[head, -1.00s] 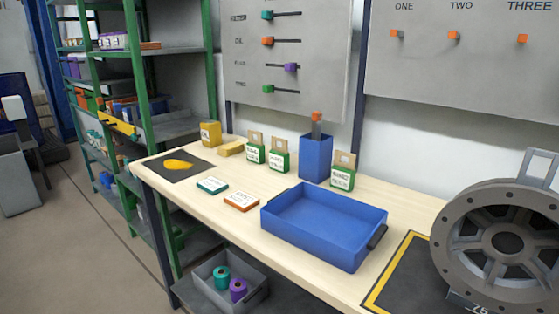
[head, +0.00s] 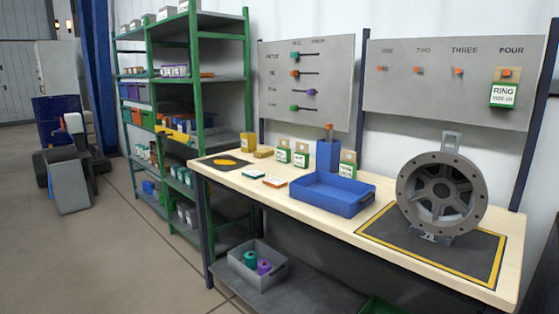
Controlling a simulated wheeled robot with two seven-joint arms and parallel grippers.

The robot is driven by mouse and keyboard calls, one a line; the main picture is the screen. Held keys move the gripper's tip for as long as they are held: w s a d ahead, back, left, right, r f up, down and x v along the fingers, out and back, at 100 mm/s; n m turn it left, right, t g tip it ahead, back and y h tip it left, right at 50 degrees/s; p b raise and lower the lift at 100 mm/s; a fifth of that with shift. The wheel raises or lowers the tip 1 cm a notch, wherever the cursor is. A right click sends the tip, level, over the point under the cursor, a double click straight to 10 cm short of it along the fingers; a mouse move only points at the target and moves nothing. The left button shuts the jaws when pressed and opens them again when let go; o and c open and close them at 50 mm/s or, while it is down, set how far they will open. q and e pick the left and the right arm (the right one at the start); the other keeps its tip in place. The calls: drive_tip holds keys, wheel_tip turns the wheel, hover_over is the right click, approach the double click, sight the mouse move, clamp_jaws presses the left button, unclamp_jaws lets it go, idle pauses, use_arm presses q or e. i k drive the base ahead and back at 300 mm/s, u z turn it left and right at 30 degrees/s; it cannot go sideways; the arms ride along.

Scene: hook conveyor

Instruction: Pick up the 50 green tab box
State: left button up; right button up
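Two green and white boxes with tan tabs stand side by side at the back of the workbench, a left one (head: 283,152) and a right one (head: 301,155). A third box of this kind (head: 347,164) stands to the right of the blue upright bin. Their print is too small to read. A green and white tag reading RING (head: 503,92) hangs under FOUR on the right wall panel. Neither of my grippers is in view.
The wooden workbench (head: 258,184) also bears a blue tray (head: 330,205), a blue upright bin (head: 328,155), flat teal and orange boxes and a large grey ring housing (head: 405,190) on a dark mat. Green shelving (head: 248,100) stands left. The floor at left front is clear.

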sight(302, 156)
drive_tip(key=u, duration=0.85)
drive_tip(key=i, duration=1)
drive_tip(key=u, duration=0.45)
drive_tip(key=i, duration=1.15)
drive_tip(key=z, duration=0.65)
